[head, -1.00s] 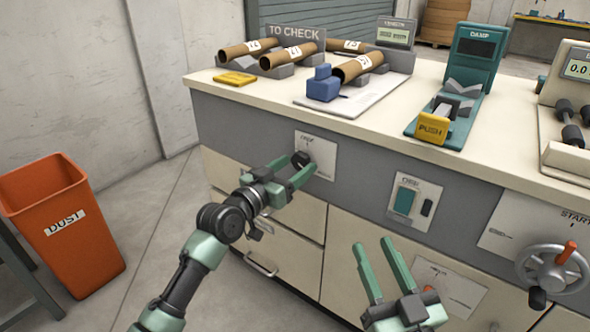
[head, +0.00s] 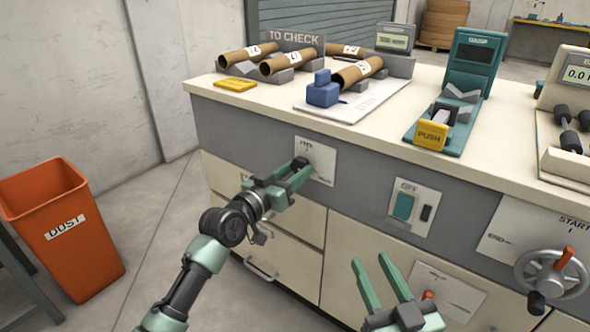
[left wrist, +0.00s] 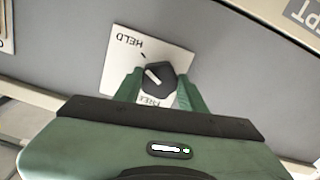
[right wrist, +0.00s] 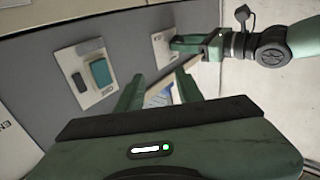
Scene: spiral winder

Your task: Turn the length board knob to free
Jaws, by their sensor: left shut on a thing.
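The length board knob (left wrist: 157,77) is a dark, faceted knob with a white pointer line. It sits on a white plate (head: 321,160) on the counter's grey front. In the left wrist view the plate reads HELD at upper left and FREE below the knob, and the pointer line slants to the upper left. My right gripper (head: 371,265) is open and empty, low in front of the drawers.
A switch plate (head: 414,206) and a crank wheel (head: 553,272) are further right on the front. Another plate (head: 452,291) with an orange-red knob is behind my right gripper. Cardboard tubes (head: 285,62) lie on the counter top. An orange dust bin (head: 65,230) stands at left.

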